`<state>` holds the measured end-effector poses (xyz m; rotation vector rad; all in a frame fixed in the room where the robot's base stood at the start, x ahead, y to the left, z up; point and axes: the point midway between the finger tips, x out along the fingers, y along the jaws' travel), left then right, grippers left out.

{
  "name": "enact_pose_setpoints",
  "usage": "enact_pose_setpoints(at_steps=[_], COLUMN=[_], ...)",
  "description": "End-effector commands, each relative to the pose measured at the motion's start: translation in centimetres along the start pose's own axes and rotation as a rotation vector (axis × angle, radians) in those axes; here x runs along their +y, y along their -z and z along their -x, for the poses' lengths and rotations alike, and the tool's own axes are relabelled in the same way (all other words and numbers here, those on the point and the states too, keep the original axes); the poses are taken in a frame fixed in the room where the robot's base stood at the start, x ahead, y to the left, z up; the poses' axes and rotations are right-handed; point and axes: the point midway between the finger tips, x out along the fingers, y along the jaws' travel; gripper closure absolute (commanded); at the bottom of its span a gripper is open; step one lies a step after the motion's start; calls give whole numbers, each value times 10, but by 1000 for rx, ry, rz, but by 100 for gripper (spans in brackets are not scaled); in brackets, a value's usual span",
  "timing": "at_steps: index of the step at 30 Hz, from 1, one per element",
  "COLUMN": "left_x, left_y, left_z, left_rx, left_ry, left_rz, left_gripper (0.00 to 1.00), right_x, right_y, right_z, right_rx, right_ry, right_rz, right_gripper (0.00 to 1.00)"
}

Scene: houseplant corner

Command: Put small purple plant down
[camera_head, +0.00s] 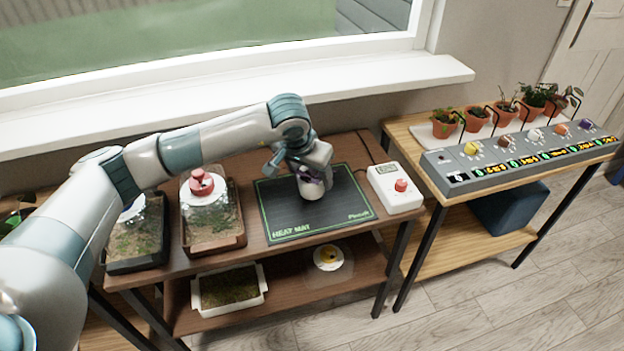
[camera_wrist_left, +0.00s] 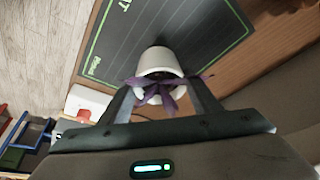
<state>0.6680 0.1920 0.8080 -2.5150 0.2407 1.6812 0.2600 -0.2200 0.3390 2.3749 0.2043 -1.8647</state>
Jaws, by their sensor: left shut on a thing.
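The small purple plant has dark purple leaves in a white pot. In the head view its pot (camera_head: 312,190) shows at the heat mat (camera_head: 290,222), below my left gripper (camera_head: 308,176). In the left wrist view the purple plant (camera_wrist_left: 160,90) sits between the two fingers of my left gripper (camera_wrist_left: 162,104), which is shut on it. The pot is upright and over the black, green-edged heat mat, which also shows in the wrist view (camera_wrist_left: 120,45). I cannot tell whether the pot's base touches the mat. My right gripper is not in view.
A white control box (camera_head: 396,188) with a red knob stands right of the mat. A red-topped clear container in a brown tray (camera_head: 243,238) stands left of it. Farther right, a grey panel (camera_head: 450,176) fronts several potted plants. The mat's front part is clear.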

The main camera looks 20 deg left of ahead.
Motion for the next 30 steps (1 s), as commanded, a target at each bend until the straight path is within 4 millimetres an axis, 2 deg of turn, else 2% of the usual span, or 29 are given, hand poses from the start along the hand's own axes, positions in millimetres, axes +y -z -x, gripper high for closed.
enact_pose_setpoints(at_steps=[6, 25, 26, 27, 30], left_x=[0, 0, 0, 0, 0], left_y=[-7, -8, -8, -8, -8], left_z=[-18, -21, -21, -20, -20], left_rx=[1, 2, 0, 0, 0], left_ry=[0, 0, 0, 0, 0], left_rz=[1, 0, 0, 0, 0], left_gripper=[72, 72, 36, 26, 24], right_x=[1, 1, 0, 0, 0], right_y=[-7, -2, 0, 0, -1], right_z=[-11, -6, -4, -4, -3], right_rx=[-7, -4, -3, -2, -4], right_ry=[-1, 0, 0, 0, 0], right_rz=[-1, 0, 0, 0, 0], right_gripper=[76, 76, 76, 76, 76])
